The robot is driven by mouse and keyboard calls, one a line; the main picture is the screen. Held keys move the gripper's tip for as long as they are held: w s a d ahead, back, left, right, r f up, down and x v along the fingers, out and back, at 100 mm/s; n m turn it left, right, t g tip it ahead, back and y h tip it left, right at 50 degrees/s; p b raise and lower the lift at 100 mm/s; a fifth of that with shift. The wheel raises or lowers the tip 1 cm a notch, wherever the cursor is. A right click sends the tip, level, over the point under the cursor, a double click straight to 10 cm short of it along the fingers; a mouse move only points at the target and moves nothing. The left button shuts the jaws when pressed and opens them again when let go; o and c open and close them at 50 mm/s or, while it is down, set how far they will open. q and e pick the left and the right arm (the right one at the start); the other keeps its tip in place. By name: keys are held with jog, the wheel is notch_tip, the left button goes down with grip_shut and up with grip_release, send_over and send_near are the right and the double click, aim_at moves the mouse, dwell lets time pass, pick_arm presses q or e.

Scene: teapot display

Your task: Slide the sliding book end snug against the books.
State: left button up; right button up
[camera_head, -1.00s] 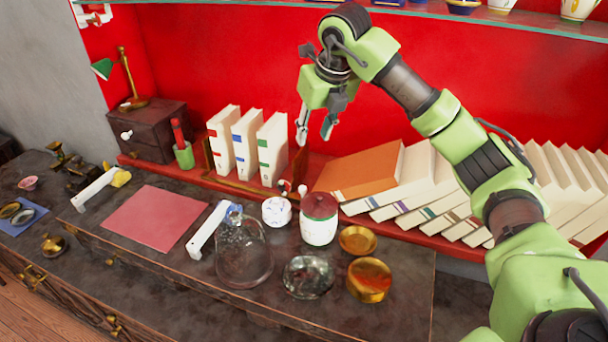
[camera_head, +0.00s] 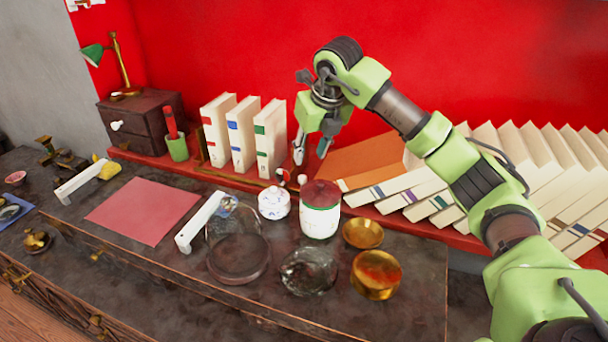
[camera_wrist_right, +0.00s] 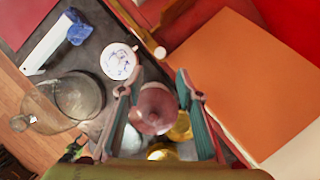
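Three upright white books with red, blue and green labels (camera_head: 242,137) stand side by side in a brown book rack at the back. The rack's left end (camera_head: 203,148) shows beside the red-labelled book. The sliding book end at the right is mostly hidden near my gripper, so its gap to the books cannot be told. My right gripper (camera_head: 311,152) is open and empty, pointing down just right of the green-labelled book. In the wrist view its fingers (camera_wrist_right: 160,100) are spread, with the jar's dark red lid below between them. My left gripper is not in view.
A red-lidded white jar (camera_head: 320,209), a small patterned pot (camera_head: 274,202) and brass dishes (camera_head: 363,233) stand in front. An orange book (camera_head: 365,158) and several leaning white books fill the right. A red mat (camera_head: 143,214) lies left.

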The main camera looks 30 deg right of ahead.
aim_at(303, 177)
jog(key=p+x, duration=0.1)
jog(key=x, duration=0.9)
jog(key=shift+f, duration=0.15)
grip_shut()
